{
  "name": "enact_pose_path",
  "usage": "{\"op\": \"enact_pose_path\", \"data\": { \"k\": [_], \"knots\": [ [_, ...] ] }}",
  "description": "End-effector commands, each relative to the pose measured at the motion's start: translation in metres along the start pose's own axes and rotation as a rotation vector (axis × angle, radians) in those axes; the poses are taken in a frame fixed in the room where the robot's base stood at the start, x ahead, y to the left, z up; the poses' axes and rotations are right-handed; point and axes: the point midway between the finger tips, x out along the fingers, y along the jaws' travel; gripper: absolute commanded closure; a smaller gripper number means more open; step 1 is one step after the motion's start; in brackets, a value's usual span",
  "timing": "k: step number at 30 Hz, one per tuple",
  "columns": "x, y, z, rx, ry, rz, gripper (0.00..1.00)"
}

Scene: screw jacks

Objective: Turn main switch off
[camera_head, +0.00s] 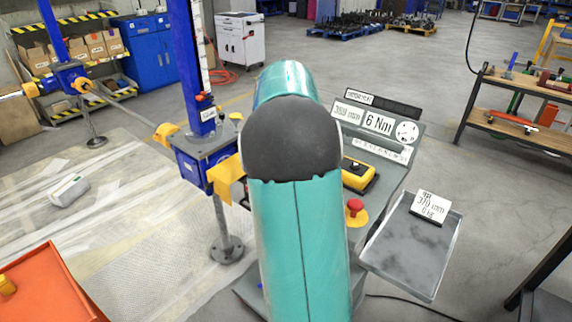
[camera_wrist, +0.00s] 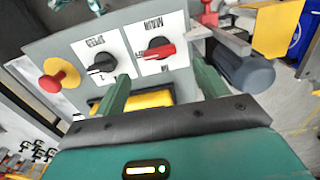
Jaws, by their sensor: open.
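The main switch (camera_wrist: 158,50) is a rotary knob with a red handle on a black base, on a white plate marked MAIN. In the wrist view its handle lies roughly sideways, tilted a little. My gripper (camera_wrist: 162,72) is open, with one green finger on each side below the switch plate in the picture. Nothing is between the fingers except the view of the panel; I cannot tell the gap to the knob. In the head view my teal arm hides the gripper and the switch.
The SPEED knob (camera_wrist: 101,66) sits left of the main switch. A red emergency stop (camera_wrist: 53,80) on yellow is further left; it also shows in the head view (camera_head: 354,207). A yellow-black device (camera_head: 358,176) and a grey tray (camera_head: 405,250) are close by.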

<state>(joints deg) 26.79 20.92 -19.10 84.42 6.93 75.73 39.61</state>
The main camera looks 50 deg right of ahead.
Motion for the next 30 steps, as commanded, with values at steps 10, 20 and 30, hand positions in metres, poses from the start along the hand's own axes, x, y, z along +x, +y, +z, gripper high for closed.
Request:
{"op": "enact_pose_path", "data": {
  "k": [10, 20, 30],
  "knots": [
    [-0.061, 0.0, 0.0, 0.0, 0.001, -0.001, 0.27],
    [-0.068, 0.0, 0.0, 0.0, -0.001, 0.0, 0.27],
    [-0.068, 0.0, 0.0, -0.001, 0.0, 0.0, 0.27]
  ]
}}
